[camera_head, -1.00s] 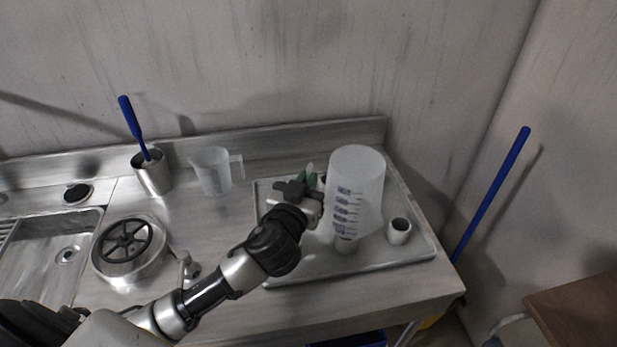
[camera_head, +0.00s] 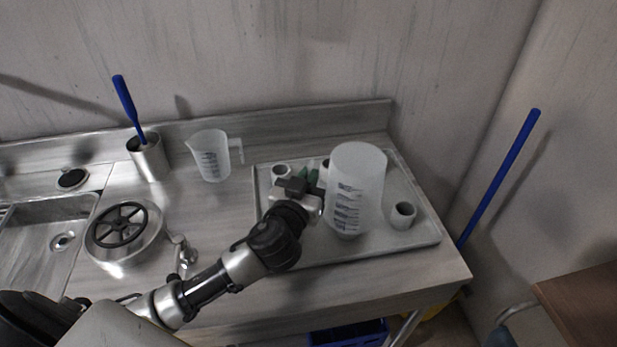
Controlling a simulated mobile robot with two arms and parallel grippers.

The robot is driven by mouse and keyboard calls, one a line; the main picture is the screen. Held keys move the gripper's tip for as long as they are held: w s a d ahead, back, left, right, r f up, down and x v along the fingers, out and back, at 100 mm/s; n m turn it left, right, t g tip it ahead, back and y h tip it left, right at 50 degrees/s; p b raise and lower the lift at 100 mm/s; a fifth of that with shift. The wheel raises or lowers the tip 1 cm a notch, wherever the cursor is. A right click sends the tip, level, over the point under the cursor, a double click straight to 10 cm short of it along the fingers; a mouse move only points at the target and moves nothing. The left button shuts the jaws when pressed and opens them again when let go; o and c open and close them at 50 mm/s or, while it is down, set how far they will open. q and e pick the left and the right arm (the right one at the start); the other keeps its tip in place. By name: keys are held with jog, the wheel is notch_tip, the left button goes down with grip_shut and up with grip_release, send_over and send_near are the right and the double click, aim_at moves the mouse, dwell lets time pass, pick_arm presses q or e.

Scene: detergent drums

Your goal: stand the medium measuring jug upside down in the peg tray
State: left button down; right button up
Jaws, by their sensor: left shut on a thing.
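A large translucent measuring jug (camera_head: 357,185) with dark scale marks is held upside down, closed base up, over the peg tray (camera_head: 425,240). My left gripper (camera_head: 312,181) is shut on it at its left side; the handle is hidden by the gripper. The jug's lower end covers the peg beneath it, and I cannot tell whether its rim touches the tray. My right gripper is not in view.
A smaller-looking clear jug (camera_head: 211,157) stands upright at the back of the counter. A steel cup (camera_head: 149,160) with a blue-handled brush stands to its left. A round lid with a black handwheel (camera_head: 122,225) lies near the sink (camera_head: 38,240). A wall rises behind.

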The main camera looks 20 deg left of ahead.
pick_arm(q)
jog(key=shift+f, duration=0.1)
jog(key=c, duration=1.2)
grip_release()
